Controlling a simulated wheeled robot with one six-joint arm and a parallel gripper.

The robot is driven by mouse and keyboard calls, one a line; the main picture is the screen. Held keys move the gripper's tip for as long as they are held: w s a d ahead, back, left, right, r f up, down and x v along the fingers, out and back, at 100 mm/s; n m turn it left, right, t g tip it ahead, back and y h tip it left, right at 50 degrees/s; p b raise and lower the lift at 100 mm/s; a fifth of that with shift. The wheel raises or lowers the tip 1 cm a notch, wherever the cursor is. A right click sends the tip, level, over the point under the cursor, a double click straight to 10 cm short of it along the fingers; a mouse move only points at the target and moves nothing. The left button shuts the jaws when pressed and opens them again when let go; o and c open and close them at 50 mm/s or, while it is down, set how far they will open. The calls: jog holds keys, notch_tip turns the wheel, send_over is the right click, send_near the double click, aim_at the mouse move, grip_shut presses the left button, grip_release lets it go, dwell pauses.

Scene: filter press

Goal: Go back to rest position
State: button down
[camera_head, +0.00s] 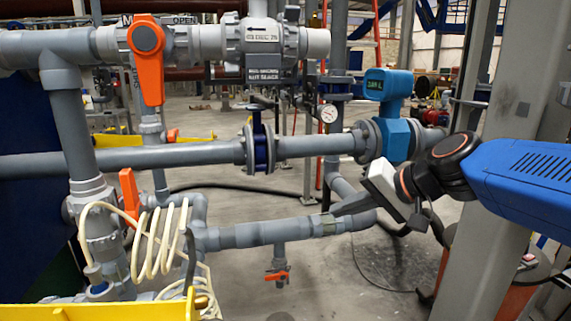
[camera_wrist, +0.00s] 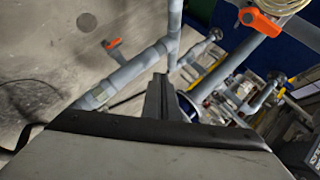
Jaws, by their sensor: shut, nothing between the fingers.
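My gripper (camera_head: 338,209) is at the end of my blue arm, which reaches in from the right in the head view. Its fingers are shut and empty, pointing left in front of the lower grey pipe (camera_head: 262,233). In the wrist view the gripper (camera_wrist: 159,78) shows at the middle, with grey pipes beyond its tips. I cannot tell whether the fingertips touch the pipe or only overlap it in the picture.
A blue flow meter (camera_head: 391,135) and a pressure gauge (camera_head: 328,114) sit above the gripper. A large orange valve handle (camera_head: 148,62) is at upper left, with a coiled cream hose (camera_head: 157,245) below. A grey steel column (camera_head: 501,160) stands close to my arm.

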jog(key=s+d+f+n+g+h, duration=0.2)
jog(key=s+d+f+h, duration=0.6)
jog(key=s+d+f, duration=0.8)
jog(key=shift+s+f+n, duration=0.4)
jog(key=shift+s+f, duration=0.05)
jog(key=shift+s, duration=0.7)
